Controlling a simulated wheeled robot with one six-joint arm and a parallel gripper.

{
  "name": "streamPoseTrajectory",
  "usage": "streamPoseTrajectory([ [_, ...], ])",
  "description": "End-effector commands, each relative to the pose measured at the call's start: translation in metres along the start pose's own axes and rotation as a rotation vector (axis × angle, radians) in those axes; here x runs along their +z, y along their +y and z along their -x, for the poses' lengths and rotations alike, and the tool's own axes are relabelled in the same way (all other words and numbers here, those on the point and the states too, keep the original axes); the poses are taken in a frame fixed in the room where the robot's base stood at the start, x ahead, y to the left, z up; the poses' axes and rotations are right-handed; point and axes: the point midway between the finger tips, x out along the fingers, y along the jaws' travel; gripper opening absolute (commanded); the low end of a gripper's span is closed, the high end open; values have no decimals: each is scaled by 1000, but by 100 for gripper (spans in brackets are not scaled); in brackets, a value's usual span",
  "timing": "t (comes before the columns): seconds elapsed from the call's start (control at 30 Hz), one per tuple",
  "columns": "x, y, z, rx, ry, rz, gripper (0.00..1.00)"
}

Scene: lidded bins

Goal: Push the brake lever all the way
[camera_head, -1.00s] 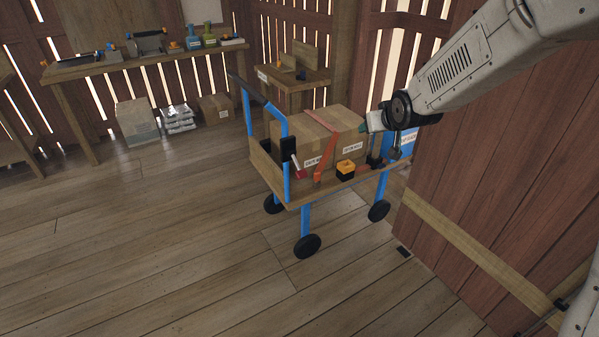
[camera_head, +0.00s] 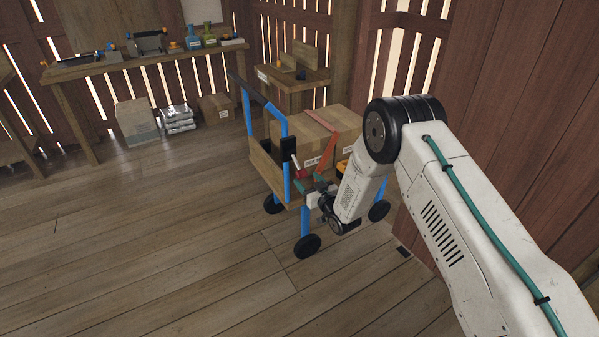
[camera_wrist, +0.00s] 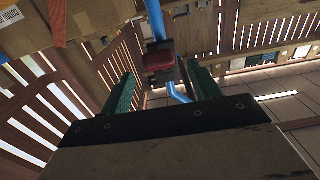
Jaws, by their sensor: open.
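The brake lever (camera_head: 296,163) is a short lever with a red end, by a black housing (camera_head: 288,146) on the cart's near blue post. In the wrist view the lever's red end (camera_wrist: 160,58) shows between and just beyond my fingertips. My gripper (camera_head: 307,181) is open, its teal fingers beside the lever at the cart's near corner. Both fingers of my gripper (camera_wrist: 160,72) are apart in the wrist view, with nothing held. Whether either finger touches the lever, I cannot tell.
The cart (camera_head: 266,172) carries strapped cardboard boxes (camera_head: 312,137). A wooden wall (camera_head: 500,120) stands close on the right. The floor (camera_head: 150,235) at left is clear.

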Motion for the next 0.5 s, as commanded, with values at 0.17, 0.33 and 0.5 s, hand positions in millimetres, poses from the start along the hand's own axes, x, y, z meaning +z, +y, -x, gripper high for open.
streamPoseTrajectory([
  [0.17,-1,0,-29,-1,1,0,62],
  [0.33,0,0,-54,0,-1,1,62],
  [0.5,0,0,-67,0,-2,0,62],
])
